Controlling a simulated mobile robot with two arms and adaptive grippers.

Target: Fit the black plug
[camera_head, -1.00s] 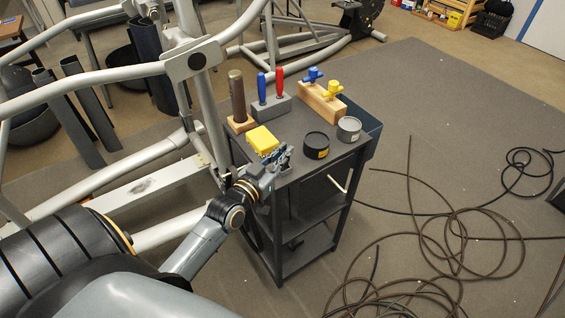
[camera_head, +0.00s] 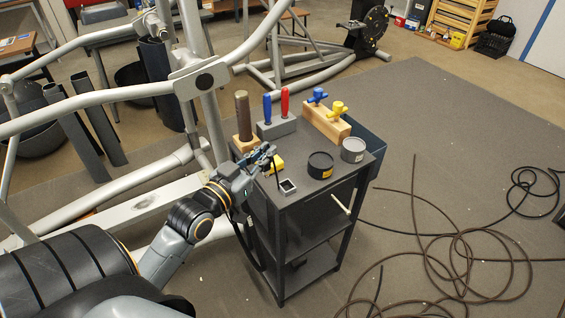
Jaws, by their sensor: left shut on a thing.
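My left gripper (camera_head: 266,154) reaches in from the left over the near left part of the grey cart top (camera_head: 310,192). It is shut on a small dark piece at its fingertips, which I take for the black plug; its outline is hard to make out. A small dark square with a pale rim (camera_head: 288,186) sits on the cart top, just below and right of the fingers. A yellow block (camera_head: 277,165) shows partly behind the gripper. My right gripper is not in view.
The cart top holds a brown-handled tool (camera_head: 242,115), blue (camera_head: 267,108) and red (camera_head: 285,101) handles, a wooden block (camera_head: 326,122) with blue and yellow knobs, a black tin (camera_head: 320,165) and a grey can (camera_head: 353,150). The elliptical's frame (camera_head: 140,205) stands left. Cables (camera_head: 460,245) lie right.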

